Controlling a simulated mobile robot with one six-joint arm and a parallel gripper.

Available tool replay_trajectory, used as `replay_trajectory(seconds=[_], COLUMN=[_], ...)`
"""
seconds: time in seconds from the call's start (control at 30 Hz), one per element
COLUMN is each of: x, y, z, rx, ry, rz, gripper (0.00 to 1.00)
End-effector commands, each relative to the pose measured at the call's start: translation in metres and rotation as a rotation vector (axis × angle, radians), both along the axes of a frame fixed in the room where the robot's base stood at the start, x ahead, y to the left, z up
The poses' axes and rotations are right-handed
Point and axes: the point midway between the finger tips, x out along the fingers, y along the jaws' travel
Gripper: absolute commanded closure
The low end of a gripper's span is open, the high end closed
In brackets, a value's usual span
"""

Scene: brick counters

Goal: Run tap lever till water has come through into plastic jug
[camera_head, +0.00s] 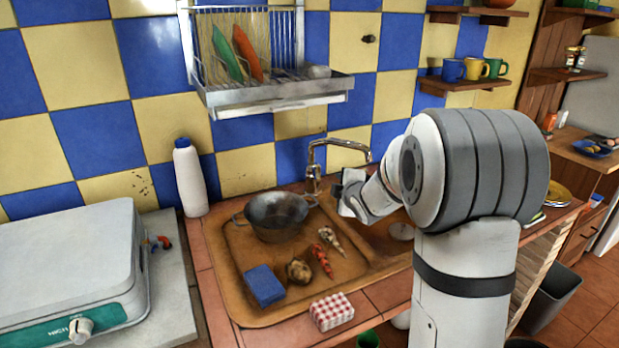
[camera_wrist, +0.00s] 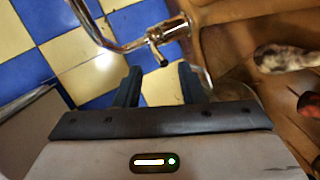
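The chrome tap (camera_head: 315,172) stands at the back edge of the brown sink (camera_head: 235,285), its spout curving to the right. In the wrist view the tap (camera_wrist: 130,45) is close, and a short dark-ended lever (camera_wrist: 155,48) points towards the gap between my fingers. My gripper (camera_wrist: 160,80) has its two dark fingers apart with nothing between them; the lever tip is just beyond them. In the head view my gripper (camera_head: 345,190) is right of the tap, partly hidden by my arm. No water shows. I cannot make out a plastic jug; my arm hides part of the right basin.
A metal pan (camera_head: 276,215), blue sponge (camera_head: 264,285) and several food scraps lie on the left of the sink. A white bottle (camera_head: 190,180) stands behind left. A dish rack (camera_head: 270,85) hangs above. A checked box (camera_head: 331,311) sits on the front edge.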

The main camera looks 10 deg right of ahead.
Motion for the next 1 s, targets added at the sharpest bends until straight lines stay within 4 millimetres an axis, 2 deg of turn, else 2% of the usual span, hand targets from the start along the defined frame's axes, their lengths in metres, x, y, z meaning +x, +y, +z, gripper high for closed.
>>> replay_trajectory(seconds=[0.03, 0.1, 0.3, 0.47, 0.8, 1.0], x=[0.017, 0.033, 0.055, 0.067, 0.116, 0.129], y=[0.002, 0.006, 0.016, 0.022, 0.038, 0.043], z=[-0.013, -0.02, -0.031, -0.033, -0.038, -0.039], rx=[-0.056, -0.131, -0.249, -0.271, -0.268, -0.267], ry=[-0.053, -0.135, -0.287, -0.316, -0.314, -0.314], rz=[0.064, 0.148, 0.281, 0.304, 0.304, 0.302], gripper=[0.64, 0.64, 0.64, 0.64, 0.64, 0.64])
